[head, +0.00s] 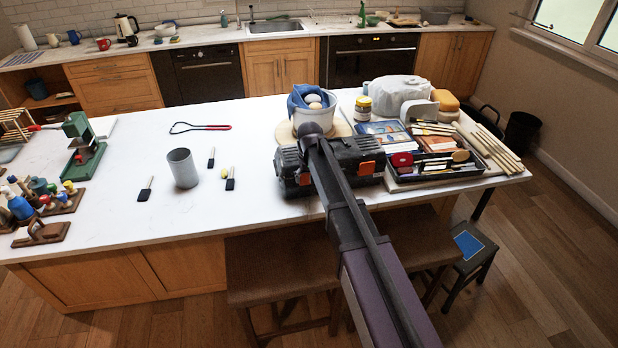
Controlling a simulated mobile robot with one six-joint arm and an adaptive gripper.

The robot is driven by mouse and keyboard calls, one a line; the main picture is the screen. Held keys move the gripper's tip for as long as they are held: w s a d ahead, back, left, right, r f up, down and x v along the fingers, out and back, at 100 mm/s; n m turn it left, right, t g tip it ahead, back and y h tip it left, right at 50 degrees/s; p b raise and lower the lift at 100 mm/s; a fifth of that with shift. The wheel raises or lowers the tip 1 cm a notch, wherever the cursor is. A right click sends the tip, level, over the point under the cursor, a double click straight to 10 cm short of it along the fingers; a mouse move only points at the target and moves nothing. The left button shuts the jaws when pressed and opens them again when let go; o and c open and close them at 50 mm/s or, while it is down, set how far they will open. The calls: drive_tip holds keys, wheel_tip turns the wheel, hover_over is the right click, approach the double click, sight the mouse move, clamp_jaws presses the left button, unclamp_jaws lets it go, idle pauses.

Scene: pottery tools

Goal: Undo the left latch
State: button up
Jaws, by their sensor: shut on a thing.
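A black toolbox (345,150) with orange latches sits at the front edge of the white island. Its left latch (304,178) shows as a small orange patch on the front face. The right latch (367,167) shows more fully. My arm reaches over the front edge to the toolbox, and its dark end bends down at the left latch. My gripper (305,168) is dark against the black box, largely hard to make out, and is shut on the left latch. The fingertips and the latch's exact angle cannot be told.
A white pot with a blue cloth (312,108) stands on a round board behind the toolbox. A tool tray (430,178) lies close on the right. A grey cup (183,168) and several brushes lie left. Stools (290,265) stand below the front edge.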

drive_tip(key=t+b, duration=0.2)
drive_tip(key=s+f+t+y+b, duration=0.1)
drive_tip(key=t+b, duration=0.2)
drive_tip(key=f+t+y+b, duration=0.1)
drive_tip(key=t+b, duration=0.1)
drive_tip(key=b, duration=0.1)
drive_tip(key=shift+s+d+f+t, duration=0.15)
drive_tip(key=shift+s+d+t, duration=0.05)
drive_tip(key=shift+s+t, duration=0.2)
drive_tip(key=t+b, duration=0.1)
drive_tip(key=b, duration=0.1)
drive_tip(key=t+y+b, duration=0.1)
drive_tip(key=t+b, duration=0.1)
drive_tip(key=b, duration=0.1)
drive_tip(key=shift+f, duration=0.4)
drive_tip(key=t+b, duration=0.1)
drive_tip(key=b, duration=0.2)
drive_tip(key=f+t+y+b, duration=0.1)
drive_tip(key=t+b, duration=0.1)
drive_tip(key=b, duration=0.1)
drive_tip(key=shift+w+b, duration=0.1)
drive_tip(key=shift+b, duration=0.25)
drive_tip(key=t+y+b, duration=0.1)
drive_tip(key=t+b, duration=0.1)
drive_tip(key=b, duration=0.1)
drive_tip(key=shift+w+f, duration=0.1)
drive_tip(key=shift+b, duration=0.35)
drive_tip(key=shift+t+b, duration=0.3)
drive_tip(key=shift+t, duration=0.2)
